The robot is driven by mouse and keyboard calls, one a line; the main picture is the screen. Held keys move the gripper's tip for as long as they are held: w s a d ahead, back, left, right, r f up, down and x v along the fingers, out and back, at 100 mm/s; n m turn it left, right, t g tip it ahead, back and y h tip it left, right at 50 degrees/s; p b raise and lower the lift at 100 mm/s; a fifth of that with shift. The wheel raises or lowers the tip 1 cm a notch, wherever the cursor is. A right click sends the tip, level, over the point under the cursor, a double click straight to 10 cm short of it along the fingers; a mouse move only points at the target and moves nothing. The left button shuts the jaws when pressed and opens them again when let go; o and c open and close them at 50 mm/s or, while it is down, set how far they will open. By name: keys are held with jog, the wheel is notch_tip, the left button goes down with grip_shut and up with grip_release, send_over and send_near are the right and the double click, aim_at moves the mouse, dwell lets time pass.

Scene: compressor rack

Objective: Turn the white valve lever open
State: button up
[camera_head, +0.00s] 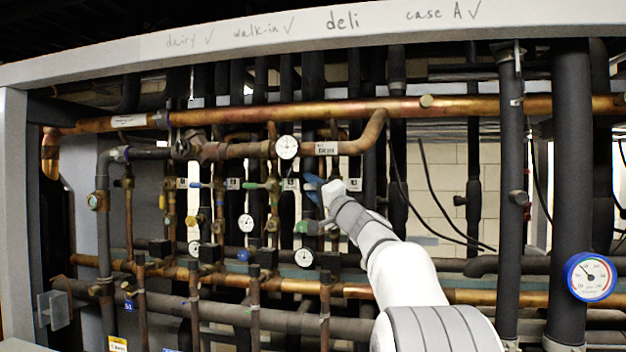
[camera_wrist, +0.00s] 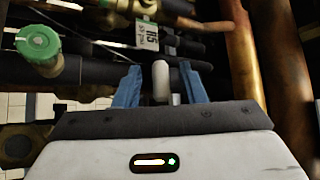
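The white valve lever (camera_wrist: 161,80) shows in the wrist view as a pale rounded stub between my two blue fingers. My gripper (camera_wrist: 162,86) is open, with a visible gap on each side of the lever, and neither finger appears to touch it. In the head view my gripper (camera_head: 312,187) is at the right side of the valve cluster, its blue fingers pointing toward the pipes. I cannot make out the white lever in the head view; my gripper and wrist likely cover it.
A green round knob (camera_wrist: 38,44) stands left of my fingers, and a copper pipe (camera_wrist: 254,45) runs close on the right. In the head view, a green lever (camera_head: 255,186), a white gauge (camera_head: 287,147) and several pipes crowd the left. A blue-rimmed gauge (camera_head: 590,277) is at far right.

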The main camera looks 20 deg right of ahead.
jog(key=shift+w+a+r, duration=0.1)
jog(key=shift+w+r, duration=0.05)
jog(key=shift+w, duration=0.15)
jog(key=shift+c, duration=0.4)
grip_shut()
